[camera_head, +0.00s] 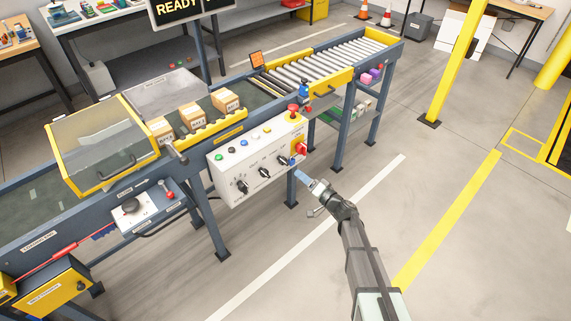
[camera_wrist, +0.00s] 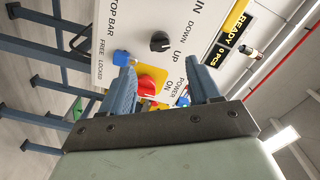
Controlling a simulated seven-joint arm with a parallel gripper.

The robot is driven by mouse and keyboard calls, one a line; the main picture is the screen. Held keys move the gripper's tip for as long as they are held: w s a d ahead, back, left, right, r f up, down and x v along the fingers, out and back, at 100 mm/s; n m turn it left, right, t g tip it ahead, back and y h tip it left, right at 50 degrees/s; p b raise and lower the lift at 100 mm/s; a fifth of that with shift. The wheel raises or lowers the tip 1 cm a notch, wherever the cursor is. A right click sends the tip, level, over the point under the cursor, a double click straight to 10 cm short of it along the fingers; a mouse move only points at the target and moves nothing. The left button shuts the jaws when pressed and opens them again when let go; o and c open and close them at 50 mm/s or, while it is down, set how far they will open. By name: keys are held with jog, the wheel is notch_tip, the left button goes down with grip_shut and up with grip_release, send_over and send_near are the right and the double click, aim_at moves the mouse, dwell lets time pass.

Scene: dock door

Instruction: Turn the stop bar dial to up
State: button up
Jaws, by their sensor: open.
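The stop bar dial is a black knob (camera_wrist: 160,41) on the white control panel (camera_head: 232,158), with DOWN and UP printed on one side and STOP BAR on the other. In the head view it appears to be the black dial (camera_head: 283,160) beside a small blue knob (camera_head: 291,161). I cannot clearly tell which label its pointer faces. My gripper (camera_head: 301,177) is open and empty in front of the panel's right end. In the wrist view my fingers (camera_wrist: 160,77) stand apart from the dial, which shows beyond their tips.
A red knob (camera_wrist: 147,87) marked POWER shows between my fingers, and the blue knob (camera_wrist: 121,57) marked FREE and LOCKED shows beside the left finger. A red button (camera_head: 293,109) sits above the panel. The conveyor stands behind; the floor right of my arm is clear.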

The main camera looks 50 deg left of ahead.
aim_at(287, 165)
jog(key=a, duration=1)
jog(key=shift+a, duration=0.3)
jog(key=c, duration=1)
